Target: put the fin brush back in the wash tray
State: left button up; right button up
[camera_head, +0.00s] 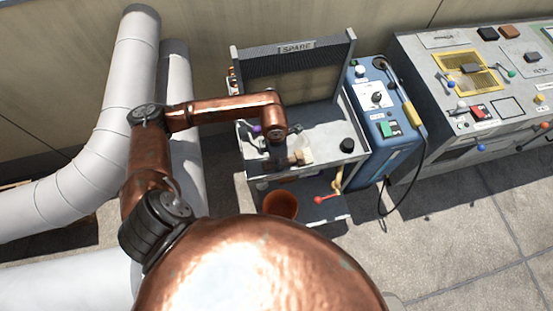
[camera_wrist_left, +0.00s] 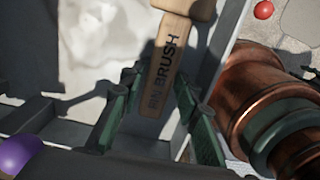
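The fin brush (camera_wrist_left: 163,70) has a flat wooden handle marked BRUSH, seen in the left wrist view. Its pale wooden head (camera_head: 304,156) shows in the head view, over the grey bench top under the SPARE panel. In the head view this gripper (camera_head: 279,157) is low over the bench, left of the brush head. Bristles are hidden. I cannot clearly pick out the wash tray.
A blue unit (camera_head: 383,110) with a cable stands right; white pipes (camera_head: 130,70) stand left.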

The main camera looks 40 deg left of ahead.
pick_arm(q)
notch_tip(320, 180, up, 12)
jog(key=p, duration=0.3)
jog(key=shift+s+r, duration=0.15)
jog(key=shift+r, duration=0.05)
pick_arm(e)
jog(key=r, duration=0.1)
jog(key=w+r, duration=0.1)
jog(key=shift+w+r, duration=0.15)
jog(key=shift+r, duration=0.2)
